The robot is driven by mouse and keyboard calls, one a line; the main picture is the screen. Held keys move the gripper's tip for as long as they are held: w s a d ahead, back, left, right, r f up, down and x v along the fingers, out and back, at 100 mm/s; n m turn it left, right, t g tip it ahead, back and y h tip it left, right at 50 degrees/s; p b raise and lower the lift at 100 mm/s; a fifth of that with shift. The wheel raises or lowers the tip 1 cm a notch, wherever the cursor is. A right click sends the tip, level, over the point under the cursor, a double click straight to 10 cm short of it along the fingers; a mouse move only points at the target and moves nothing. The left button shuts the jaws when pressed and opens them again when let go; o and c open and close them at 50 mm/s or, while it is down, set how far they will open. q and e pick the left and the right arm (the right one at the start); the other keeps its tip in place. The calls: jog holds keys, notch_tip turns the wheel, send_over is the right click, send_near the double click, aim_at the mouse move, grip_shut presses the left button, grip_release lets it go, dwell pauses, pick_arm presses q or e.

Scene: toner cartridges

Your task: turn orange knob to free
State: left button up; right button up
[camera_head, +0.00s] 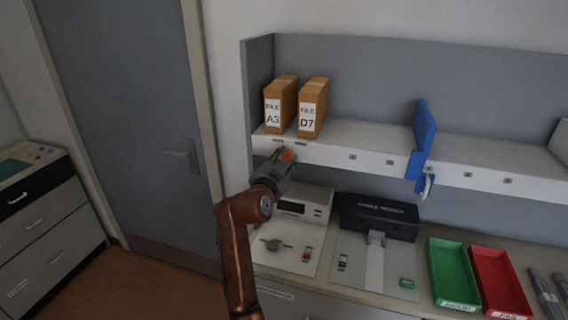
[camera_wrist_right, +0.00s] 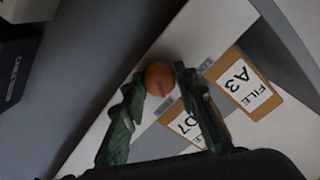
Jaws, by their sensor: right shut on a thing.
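The orange knob (camera_head: 288,155) is at the front edge of the shelf, below the two file boxes, and is mostly covered by my gripper in the head view. In the right wrist view the knob (camera_wrist_right: 160,78) is round, with a small reddish mark on its face. My right gripper (camera_head: 284,163) is shut on the knob. Its green fingers (camera_wrist_right: 158,88) sit on either side of the knob in the wrist view. What is behind the knob is hidden. My left gripper is not in view.
Orange file boxes A3 (camera_head: 279,105) and D7 (camera_head: 312,108) stand on the shelf (camera_head: 370,141). A blue divider (camera_head: 422,143) is farther right. Below are a white device (camera_head: 303,204), a black device (camera_head: 380,216), a green tray (camera_head: 432,256) and a red tray (camera_head: 480,268).

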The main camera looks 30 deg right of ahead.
jog(key=shift+m+b, duration=0.45)
jog(key=shift+m, duration=0.35)
jog(key=o, duration=1.2)
jog(key=shift+c, duration=0.2)
jog(key=v, duration=1.2)
